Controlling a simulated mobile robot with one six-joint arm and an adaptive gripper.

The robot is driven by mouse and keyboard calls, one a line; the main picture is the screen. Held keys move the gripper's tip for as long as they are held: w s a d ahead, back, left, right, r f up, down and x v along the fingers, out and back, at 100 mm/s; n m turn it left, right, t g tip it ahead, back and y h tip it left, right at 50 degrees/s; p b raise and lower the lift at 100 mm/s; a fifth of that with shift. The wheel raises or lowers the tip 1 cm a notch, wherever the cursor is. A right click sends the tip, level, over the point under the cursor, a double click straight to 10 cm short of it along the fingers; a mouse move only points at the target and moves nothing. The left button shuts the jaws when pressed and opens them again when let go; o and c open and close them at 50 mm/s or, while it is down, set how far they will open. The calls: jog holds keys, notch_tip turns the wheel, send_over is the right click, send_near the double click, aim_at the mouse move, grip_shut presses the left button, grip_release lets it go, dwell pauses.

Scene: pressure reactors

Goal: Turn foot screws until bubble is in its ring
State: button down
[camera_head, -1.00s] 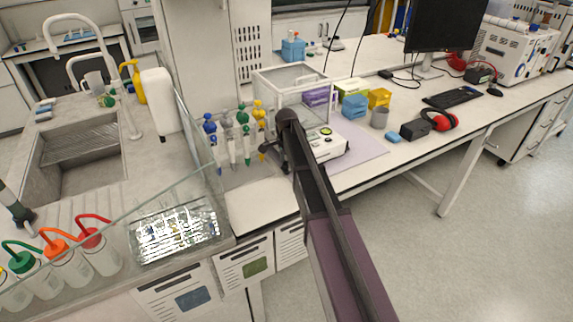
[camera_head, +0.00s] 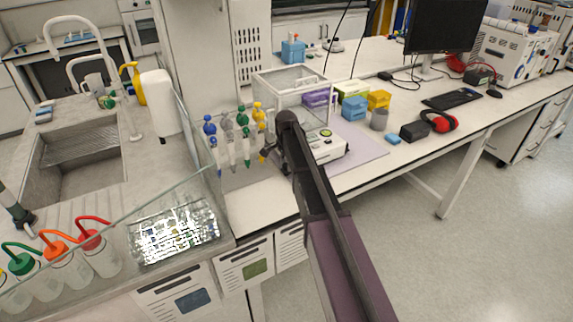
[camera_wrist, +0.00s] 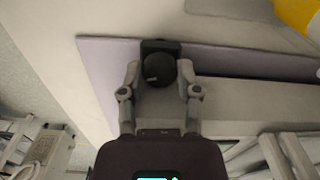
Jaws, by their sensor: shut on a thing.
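The white balance (camera_head: 330,150), with its clear glass draft shield, stands on the lilac mat (camera_head: 372,152). A small green round level (camera_head: 326,132) shows on its top; the bubble is too small to make out. In the wrist view, a black round foot screw (camera_wrist: 158,72) with a light mark on its face sits at the balance's edge, over the lilac mat (camera_wrist: 100,62). My gripper (camera_wrist: 160,84) has one finger on each side of the foot screw and is shut on it. In the head view my arm hides the gripper and the screw.
A stand of coloured pipettes (camera_head: 243,120) is close to the left of my arm. To the right are a grey cup (camera_head: 379,119), a black box (camera_head: 414,131) and red ear muffs (camera_head: 440,121). A glass screen (camera_head: 199,140) borders the sink side.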

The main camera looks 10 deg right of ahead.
jog(key=shift+n, duration=1.2)
jog(key=shift+c, duration=1.5)
grip_release()
jog(key=shift+m, duration=0.5)
